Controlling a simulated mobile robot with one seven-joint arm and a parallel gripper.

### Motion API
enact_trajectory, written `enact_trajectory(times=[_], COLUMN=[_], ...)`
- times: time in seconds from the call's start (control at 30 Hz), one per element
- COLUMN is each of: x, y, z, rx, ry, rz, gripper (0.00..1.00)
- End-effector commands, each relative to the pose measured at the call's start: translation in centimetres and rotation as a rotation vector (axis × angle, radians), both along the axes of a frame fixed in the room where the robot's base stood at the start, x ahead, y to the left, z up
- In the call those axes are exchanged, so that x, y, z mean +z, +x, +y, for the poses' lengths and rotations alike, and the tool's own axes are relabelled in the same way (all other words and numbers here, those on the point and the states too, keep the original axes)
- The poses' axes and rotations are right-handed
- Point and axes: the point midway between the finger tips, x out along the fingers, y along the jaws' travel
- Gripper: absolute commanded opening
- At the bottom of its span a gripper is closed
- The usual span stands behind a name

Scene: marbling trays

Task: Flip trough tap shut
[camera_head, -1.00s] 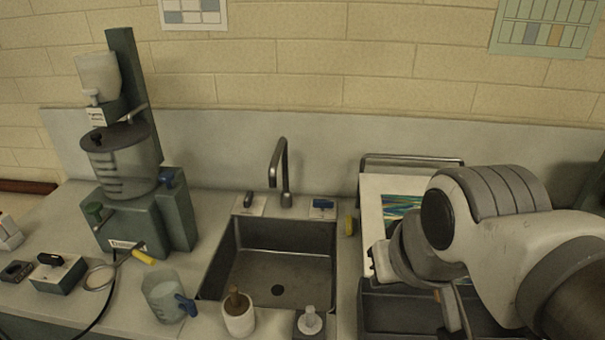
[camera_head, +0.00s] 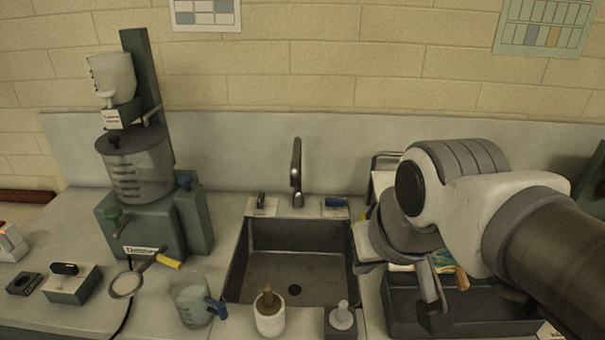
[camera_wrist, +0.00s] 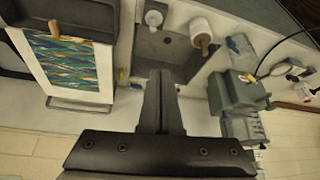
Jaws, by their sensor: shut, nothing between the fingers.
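The sink basin (camera_head: 290,258) stands at centre in the head view, with a curved metal spout (camera_head: 297,172) behind it. I cannot tell which is the trough tap. My gripper (camera_wrist: 161,76) is shut and empty, over the sink area in the wrist view. My arm hides part of the right-hand trough (camera_head: 400,305) in the head view.
A green-grey machine (camera_head: 152,225) with a clear vessel stands left of the sink. A jug (camera_head: 190,300), a white pot (camera_head: 270,315) and a pump bottle (camera_head: 342,318) stand along the front. Marbled paper (camera_wrist: 65,62) lies on a white board near the right-hand trough.

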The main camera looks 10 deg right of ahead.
Motion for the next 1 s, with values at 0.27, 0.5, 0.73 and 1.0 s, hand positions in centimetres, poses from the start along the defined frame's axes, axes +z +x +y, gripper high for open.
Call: enact_trajectory(times=[0.27,0.5,0.73,1.0], x=[-1.2,-3.0,-5.8,-9.8], y=[6.1,11.5,16.6,22.4], z=[-1.4,-2.9,-4.5,-6.3], rx=[-0.072,-0.148,-0.222,-0.302], ry=[0.05,0.055,0.026,-0.049], rz=[0.06,0.104,0.139,0.165], gripper=[0.0,0.0,0.0,0.0])
